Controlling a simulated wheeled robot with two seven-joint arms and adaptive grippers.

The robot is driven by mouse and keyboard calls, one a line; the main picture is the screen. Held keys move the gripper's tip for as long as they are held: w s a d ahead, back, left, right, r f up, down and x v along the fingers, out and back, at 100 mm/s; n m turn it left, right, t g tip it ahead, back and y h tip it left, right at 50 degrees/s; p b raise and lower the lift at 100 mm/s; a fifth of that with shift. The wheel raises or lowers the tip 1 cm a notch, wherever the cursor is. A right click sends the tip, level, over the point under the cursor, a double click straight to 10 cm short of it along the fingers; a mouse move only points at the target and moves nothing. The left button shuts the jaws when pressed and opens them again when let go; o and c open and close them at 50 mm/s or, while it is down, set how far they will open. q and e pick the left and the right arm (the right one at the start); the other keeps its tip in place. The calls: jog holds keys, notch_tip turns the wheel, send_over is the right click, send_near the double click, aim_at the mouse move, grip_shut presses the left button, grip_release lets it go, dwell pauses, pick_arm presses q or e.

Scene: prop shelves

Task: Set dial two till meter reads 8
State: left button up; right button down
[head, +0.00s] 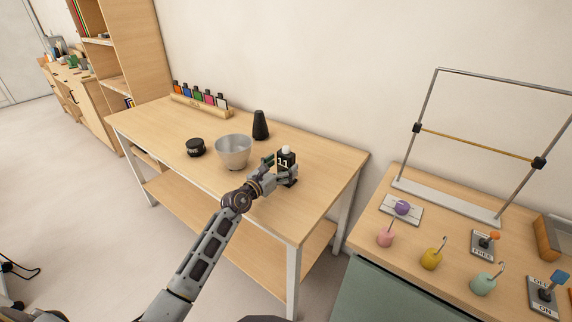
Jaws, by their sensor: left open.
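No dial marked two and no meter can be made out in the head view. My left gripper (279,166) is open over the wooden table, at a small dark bottle (287,152) with a white label that seems to read 11. The fingers overlap the bottle's lower part in the picture; I cannot tell whether they touch it. A round black puck-like object (195,148) with small white lettering, too small to read, lies left of a grey bowl (233,152). My right gripper is not in view.
A black tapered object (260,125) stands behind the bowl. A rack (203,107) of coloured bottles is at the back. The right bench holds a purple-knobbed lever (402,208), hooked weights (431,259), switches (484,243) and a metal frame (450,206). The table's front left is clear.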

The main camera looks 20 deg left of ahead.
pick_arm(q)
jog(key=shift+x, duration=0.9)
jog(key=shift+w+d, duration=0.15)
jog(key=shift+w, duration=0.1)
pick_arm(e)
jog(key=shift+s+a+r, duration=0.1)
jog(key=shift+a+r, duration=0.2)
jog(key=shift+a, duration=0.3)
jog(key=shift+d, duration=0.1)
pick_arm(q)
jog(key=c, duration=1.3)
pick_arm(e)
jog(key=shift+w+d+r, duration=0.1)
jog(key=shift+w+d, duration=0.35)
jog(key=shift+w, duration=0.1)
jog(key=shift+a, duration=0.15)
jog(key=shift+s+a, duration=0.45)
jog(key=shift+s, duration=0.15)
